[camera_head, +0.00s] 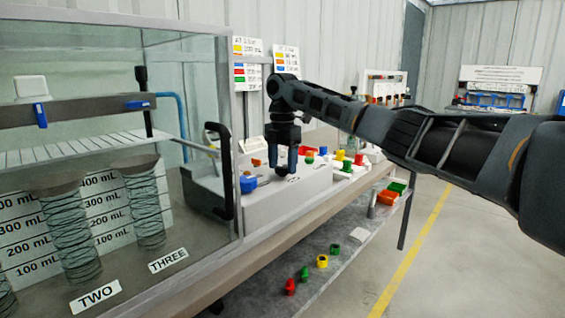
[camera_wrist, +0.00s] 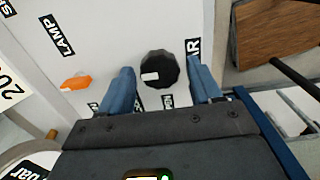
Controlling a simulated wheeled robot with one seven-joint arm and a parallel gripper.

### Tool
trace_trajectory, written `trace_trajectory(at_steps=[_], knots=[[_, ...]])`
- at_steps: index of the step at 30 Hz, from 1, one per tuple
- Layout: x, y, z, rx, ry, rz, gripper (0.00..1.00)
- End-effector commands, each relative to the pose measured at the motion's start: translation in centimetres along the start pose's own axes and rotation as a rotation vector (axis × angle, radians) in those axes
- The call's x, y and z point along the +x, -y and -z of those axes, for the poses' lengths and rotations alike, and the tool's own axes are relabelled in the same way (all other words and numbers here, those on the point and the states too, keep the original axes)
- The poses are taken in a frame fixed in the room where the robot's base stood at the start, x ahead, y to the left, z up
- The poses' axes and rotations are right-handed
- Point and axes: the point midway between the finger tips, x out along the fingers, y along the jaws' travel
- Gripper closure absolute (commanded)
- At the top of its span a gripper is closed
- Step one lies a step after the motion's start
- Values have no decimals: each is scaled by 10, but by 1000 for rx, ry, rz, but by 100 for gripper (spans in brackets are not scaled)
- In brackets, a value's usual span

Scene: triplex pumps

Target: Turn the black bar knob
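A black knob (camera_wrist: 160,70) with a faceted round outline and a white mark at its left side sits on a light grey panel (camera_wrist: 120,25) in the wrist view. My gripper (camera_wrist: 161,64) is open, with one blue finger on each side of the knob and gaps showing between fingers and knob. In the head view my gripper (camera_head: 285,170) points down over the grey control box (camera_head: 310,189). Whether the fingertips reach down to the knob's height is unclear.
An orange knob (camera_wrist: 76,82) sits left of the black one, near a LAMP label (camera_wrist: 57,34). A blue knob (camera_head: 248,184) is on the box's left part. A glass-walled tank (camera_head: 120,60) stands at left. Small coloured parts (camera_head: 345,165) lie right of the box.

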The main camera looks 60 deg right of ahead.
Motion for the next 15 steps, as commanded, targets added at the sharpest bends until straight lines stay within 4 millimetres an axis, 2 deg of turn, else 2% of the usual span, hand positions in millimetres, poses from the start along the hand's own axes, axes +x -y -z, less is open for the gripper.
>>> trace_trajectory(at_steps=[2,15], knots=[[0,0,0,0,0,0,44],[0,0,0,0,0,0,85]])
